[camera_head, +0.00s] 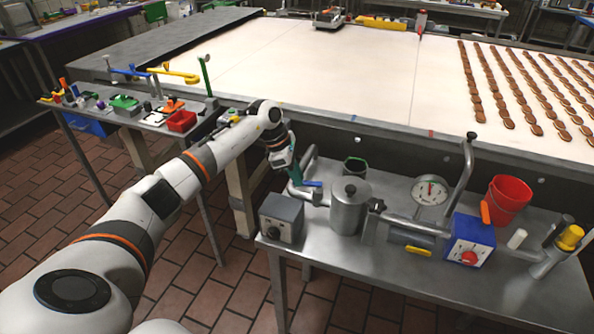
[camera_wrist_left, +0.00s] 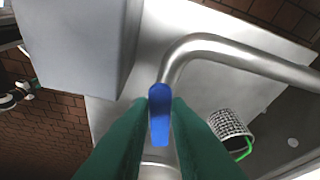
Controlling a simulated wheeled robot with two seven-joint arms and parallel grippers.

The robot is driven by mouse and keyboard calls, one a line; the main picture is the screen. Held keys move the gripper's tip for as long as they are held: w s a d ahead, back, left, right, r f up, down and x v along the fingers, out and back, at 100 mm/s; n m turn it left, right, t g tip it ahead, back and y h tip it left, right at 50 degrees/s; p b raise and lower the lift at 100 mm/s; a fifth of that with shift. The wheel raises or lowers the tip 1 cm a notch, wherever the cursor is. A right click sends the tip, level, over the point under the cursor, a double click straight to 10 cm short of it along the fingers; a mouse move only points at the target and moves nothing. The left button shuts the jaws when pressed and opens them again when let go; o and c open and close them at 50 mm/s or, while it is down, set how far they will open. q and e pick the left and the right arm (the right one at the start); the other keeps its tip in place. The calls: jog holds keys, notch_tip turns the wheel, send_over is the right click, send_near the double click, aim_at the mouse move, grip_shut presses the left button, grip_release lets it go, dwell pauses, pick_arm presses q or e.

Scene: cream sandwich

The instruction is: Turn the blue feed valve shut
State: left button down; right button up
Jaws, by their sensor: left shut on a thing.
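The blue feed valve's handle (camera_head: 313,184) sits on a metal pipe at the left of the near metal table, beside a steel pot. In the left wrist view the blue handle (camera_wrist_left: 160,122) stands between my green fingers, at the end of a bent steel pipe (camera_wrist_left: 235,55). My left gripper (camera_head: 296,180) reaches down to it and is shut on the handle; its fingers also show in the left wrist view (camera_wrist_left: 160,106). The fingers hide part of the valve in the head view. My right gripper is not in view.
A grey box with a knob (camera_head: 283,219) stands just left of the pot (camera_head: 350,206). A pressure gauge (camera_head: 430,190), a blue box (camera_head: 470,240) and a red bucket (camera_head: 507,199) stand to the right. A wire-mesh cup (camera_wrist_left: 232,127) is near the pipe.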

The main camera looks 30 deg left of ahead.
pick_arm(q)
jog(key=s+d+n+t+y+b, duration=0.2)
jog(key=d+n+y, duration=0.3)
jog(key=n, duration=1)
jog(key=shift+s+d+b, duration=0.5)
jog(key=shift+d, duration=0.35)
jog(key=c, duration=1.4)
grip_release()
jog(key=shift+d, duration=0.1)
jog(key=shift+o, duration=0.2)
jog(key=b+v, duration=0.2)
jog(key=v, duration=1)
jog(key=shift+s, duration=0.1)
